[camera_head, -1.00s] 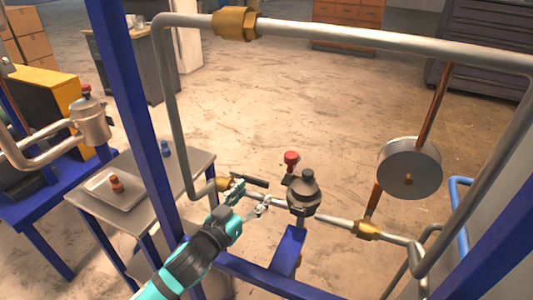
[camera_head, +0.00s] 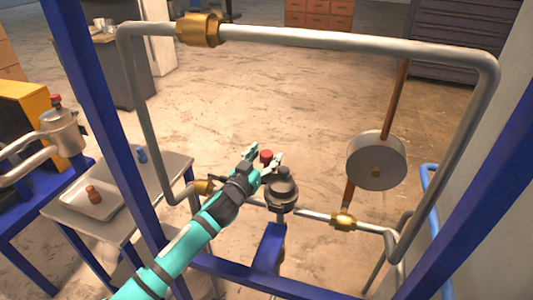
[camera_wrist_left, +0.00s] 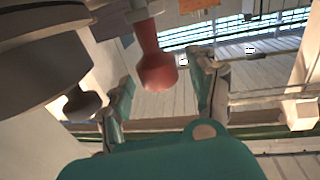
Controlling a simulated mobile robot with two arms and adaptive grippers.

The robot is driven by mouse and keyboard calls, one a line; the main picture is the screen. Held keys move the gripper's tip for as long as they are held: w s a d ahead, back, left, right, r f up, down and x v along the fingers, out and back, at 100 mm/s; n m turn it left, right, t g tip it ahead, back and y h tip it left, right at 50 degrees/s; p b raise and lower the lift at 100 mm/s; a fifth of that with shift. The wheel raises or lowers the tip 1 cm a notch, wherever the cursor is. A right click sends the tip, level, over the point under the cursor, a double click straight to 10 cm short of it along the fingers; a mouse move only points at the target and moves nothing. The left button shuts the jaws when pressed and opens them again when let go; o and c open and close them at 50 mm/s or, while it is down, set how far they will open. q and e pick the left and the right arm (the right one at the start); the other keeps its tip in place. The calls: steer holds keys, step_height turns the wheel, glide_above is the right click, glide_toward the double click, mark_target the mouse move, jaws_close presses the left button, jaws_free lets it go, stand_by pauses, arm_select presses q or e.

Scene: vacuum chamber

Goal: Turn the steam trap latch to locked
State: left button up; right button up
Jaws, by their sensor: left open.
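The steam trap (camera_head: 281,190) is a dark grey rounded body on the lower pipe. Its latch has a red knob (camera_head: 266,155), standing just behind and left of the body. My left gripper (camera_head: 263,162) is open, with its fingertips on either side of the red knob. In the left wrist view the red knob (camera_wrist_left: 155,68) hangs between the two teal and grey fingers (camera_wrist_left: 165,98), with gaps visible on both sides. The trap body (camera_wrist_left: 40,55) fills the upper left there. My right gripper is not in view.
A grey pipe loop with brass fittings (camera_head: 201,29) surrounds the trap. A round metal disc (camera_head: 376,161) hangs at the right. Blue frame posts (camera_head: 95,110) stand at both sides. A side table with a tray (camera_head: 92,207) is at the left.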

arm_select(q)
steer(key=shift+w+d, duration=0.35)
steer(key=shift+w, duration=0.2)
jaws_close()
steer(key=shift+w, duration=0.1)
steer(key=shift+f, duration=0.1)
